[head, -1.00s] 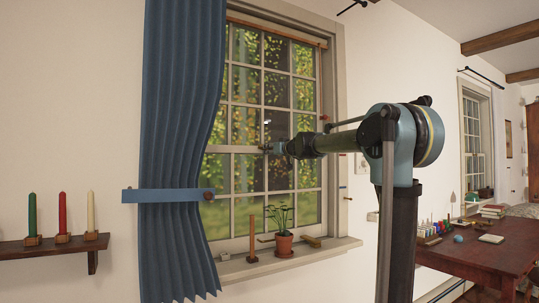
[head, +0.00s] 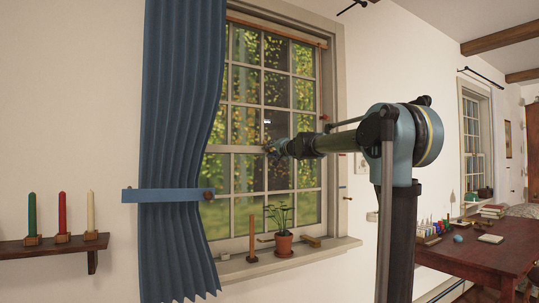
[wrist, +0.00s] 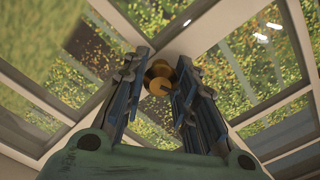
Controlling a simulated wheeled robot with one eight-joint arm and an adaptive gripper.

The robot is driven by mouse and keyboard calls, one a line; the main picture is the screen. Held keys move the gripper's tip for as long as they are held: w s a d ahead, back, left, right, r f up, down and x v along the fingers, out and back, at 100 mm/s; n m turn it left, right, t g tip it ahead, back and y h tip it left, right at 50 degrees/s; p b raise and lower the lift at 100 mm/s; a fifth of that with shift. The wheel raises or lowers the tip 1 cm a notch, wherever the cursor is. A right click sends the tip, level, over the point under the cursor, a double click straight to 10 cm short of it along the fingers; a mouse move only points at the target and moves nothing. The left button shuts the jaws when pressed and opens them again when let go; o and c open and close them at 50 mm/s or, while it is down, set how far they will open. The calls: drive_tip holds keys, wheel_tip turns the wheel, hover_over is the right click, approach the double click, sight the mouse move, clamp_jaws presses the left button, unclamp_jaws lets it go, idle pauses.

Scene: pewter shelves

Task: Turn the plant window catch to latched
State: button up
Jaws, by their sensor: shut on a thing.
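The plant window (head: 262,177) is a many-paned sash window with a potted plant (head: 282,232) on its sill. Its catch (wrist: 158,76) shows in the wrist view as a round brass piece on the sash rail, between my fingertips. My gripper (wrist: 158,88) is shut on the catch, with a blue-grey finger on each side. In the head view my gripper (head: 275,148) reaches the meeting rail in the middle of the window, and the catch is too small and covered to make out there. The angle of its lever is hard to tell.
A blue curtain (head: 180,120) with a tieback (head: 165,195) hangs left of the window. A candle (head: 252,238) and small items stand on the sill (head: 325,252). A candle shelf (head: 50,245) is at left, a cluttered red-brown table (head: 480,255) at right.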

drive_tip(key=shift+d+f+m, duration=0.1)
drive_tip(key=shift+d+m, duration=0.05)
drive_tip(key=shift+m, duration=1.75)
drive_tip(key=o, duration=1)
drive_tip(key=shift+w+d, duration=0.1)
drive_tip(key=shift+o, duration=0.2)
drive_tip(key=v, duration=1.2)
drive_tip(key=shift+f, duration=0.1)
